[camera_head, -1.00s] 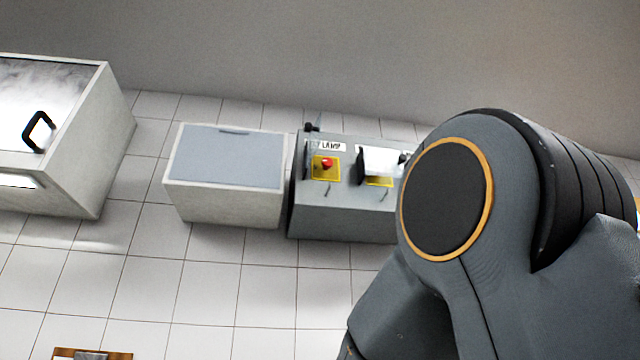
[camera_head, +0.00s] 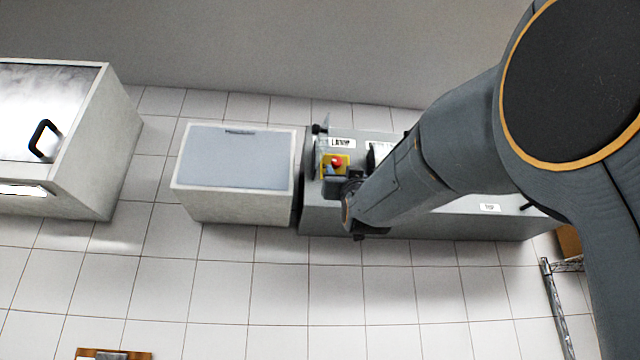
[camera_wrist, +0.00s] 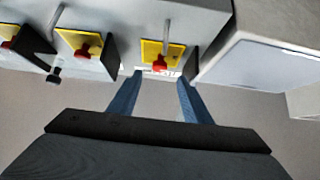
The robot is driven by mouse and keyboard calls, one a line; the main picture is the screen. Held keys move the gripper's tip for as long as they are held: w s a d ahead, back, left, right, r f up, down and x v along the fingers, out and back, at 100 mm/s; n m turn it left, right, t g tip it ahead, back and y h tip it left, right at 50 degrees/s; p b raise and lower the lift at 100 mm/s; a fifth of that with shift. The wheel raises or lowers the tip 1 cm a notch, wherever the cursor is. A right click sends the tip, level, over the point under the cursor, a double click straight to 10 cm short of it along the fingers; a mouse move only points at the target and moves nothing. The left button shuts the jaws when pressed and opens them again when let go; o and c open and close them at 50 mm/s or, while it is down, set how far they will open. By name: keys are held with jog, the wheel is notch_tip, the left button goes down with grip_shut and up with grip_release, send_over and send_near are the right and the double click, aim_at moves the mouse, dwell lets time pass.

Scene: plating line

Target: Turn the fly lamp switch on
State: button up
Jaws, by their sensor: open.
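The fly lamp switch is a red knob (camera_head: 336,161) on a yellow plate, under a white label reading LAMP (camera_head: 341,143), at the left end of a grey control cabinet (camera_head: 320,221). The same red knob (camera_wrist: 160,68) shows in the wrist view. My gripper (camera_wrist: 160,77) is open, with its two blue-grey fingers apart and the knob showing between their tips. I cannot tell whether they touch it. In the head view my gripper (camera_head: 337,183) is at the front of the switch and hides the lower part of its plate.
Two more red knobs on yellow plates (camera_wrist: 75,40) sit along the cabinet, with dark upright guards between the switches. A white box with a blue-grey lid (camera_head: 232,160) stands left of the cabinet. A larger cabinet with a black handle (camera_head: 45,140) is at far left.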

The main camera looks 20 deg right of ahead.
aim_at(337, 163)
jog(key=shift+p+x, duration=2.6)
jog(key=shift+x, duration=1.25)
jog(key=c, duration=1)
